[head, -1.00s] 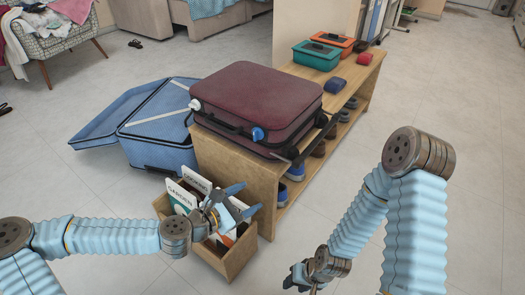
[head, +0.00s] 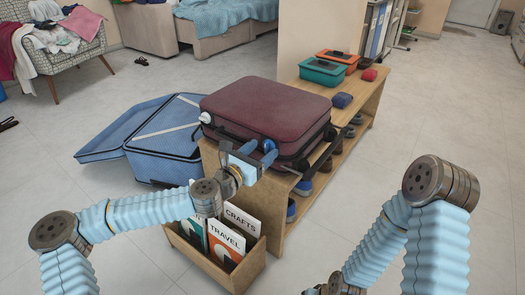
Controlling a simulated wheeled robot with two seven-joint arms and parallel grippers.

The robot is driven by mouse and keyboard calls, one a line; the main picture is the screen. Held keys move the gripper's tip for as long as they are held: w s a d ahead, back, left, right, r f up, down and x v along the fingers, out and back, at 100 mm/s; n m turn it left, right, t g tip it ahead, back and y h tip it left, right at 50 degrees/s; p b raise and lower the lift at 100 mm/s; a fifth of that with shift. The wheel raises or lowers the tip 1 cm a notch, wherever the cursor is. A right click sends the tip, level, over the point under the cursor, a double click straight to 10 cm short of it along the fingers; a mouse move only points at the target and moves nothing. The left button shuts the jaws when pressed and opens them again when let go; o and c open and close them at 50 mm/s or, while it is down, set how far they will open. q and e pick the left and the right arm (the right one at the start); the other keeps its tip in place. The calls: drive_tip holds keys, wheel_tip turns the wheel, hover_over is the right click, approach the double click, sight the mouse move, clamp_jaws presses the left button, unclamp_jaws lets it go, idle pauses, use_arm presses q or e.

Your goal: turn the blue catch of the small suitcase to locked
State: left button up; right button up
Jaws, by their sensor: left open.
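The small suitcase (head: 262,105) is maroon and lies closed, flat on top of a wooden shoe bench (head: 216,160). Its blue catch (head: 268,146) is on the front side, toward the right end. A white catch (head: 205,118) is near the left end, and a dark handle lies between them. My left gripper (head: 260,154) is open at the front of the suitcase, its fingers close to the blue catch and partly covering it. I cannot tell whether they touch it. My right gripper (head: 313,291) is mostly cut off at the bottom edge.
A wooden box of folders (head: 240,270) stands on the floor below my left arm. An open blue suitcase (head: 165,150) lies to the left. Teal (head: 322,72) and orange (head: 338,57) boxes sit at the bench's far end. Shoes fill its lower shelf. The floor on the right is clear.

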use_arm(q)
drive_tip(key=shift+w+d, duration=0.35)
drive_tip(key=shift+w, duration=0.1)
drive_tip(key=c, duration=1)
